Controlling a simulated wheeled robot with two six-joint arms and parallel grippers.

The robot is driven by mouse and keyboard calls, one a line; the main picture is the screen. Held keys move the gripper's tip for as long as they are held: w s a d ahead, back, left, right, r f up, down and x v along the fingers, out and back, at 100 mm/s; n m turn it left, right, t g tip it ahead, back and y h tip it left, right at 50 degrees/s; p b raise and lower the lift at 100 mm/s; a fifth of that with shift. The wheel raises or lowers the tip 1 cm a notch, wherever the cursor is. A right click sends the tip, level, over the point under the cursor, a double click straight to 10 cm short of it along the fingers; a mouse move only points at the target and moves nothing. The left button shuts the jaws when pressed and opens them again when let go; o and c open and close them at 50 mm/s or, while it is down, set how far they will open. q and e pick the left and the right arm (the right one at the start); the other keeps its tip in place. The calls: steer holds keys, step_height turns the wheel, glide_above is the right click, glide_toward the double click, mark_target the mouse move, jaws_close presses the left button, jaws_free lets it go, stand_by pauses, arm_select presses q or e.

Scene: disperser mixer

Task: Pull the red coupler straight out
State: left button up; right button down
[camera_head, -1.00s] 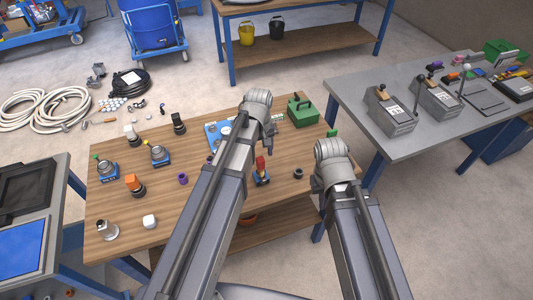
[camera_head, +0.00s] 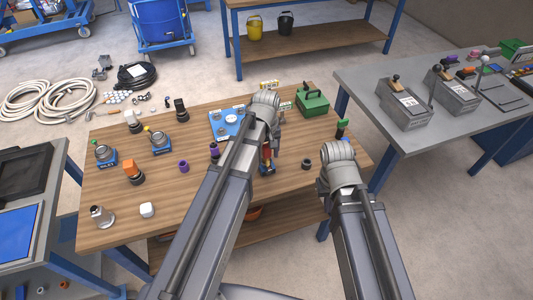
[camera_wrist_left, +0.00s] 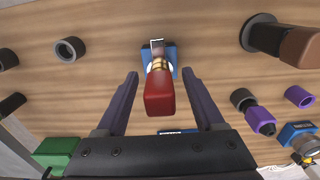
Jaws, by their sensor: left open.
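The red coupler (camera_wrist_left: 160,92) stands up from a small blue base (camera_wrist_left: 168,53) on the wooden table, with brass-coloured and metal parts between them. In the head view the coupler (camera_head: 267,156) is partly hidden by my left arm. My left gripper (camera_wrist_left: 160,74) is open in the left wrist view, one finger on each side of the coupler. Gaps show between both fingers and the coupler, so it is not gripped. In the head view the left fingers are hidden by the arm. My right arm shows at right, but its fingers are not visible.
A black ring (camera_wrist_left: 69,50), a purple ring (camera_wrist_left: 299,97) and a purple-tipped part (camera_wrist_left: 260,122) stand near the coupler. A green case (camera_head: 313,102) and a blue plate (camera_head: 222,125) are at the back. The wooden table (camera_head: 205,220) is bare at its front middle.

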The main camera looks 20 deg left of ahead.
mark_target(266, 146)
arm_select(q)
steer(key=shift+f, duration=0.15)
steer(key=shift+c, duration=0.2)
jaws_close()
stand_by(0.3)
stand_by(0.6)
stand_by(0.4)
steer(key=shift+r+p, duration=3.05)
steer(key=shift+r, duration=0.1)
steer(key=shift+r+p, duration=1.9)
steer(key=shift+p, duration=0.1)
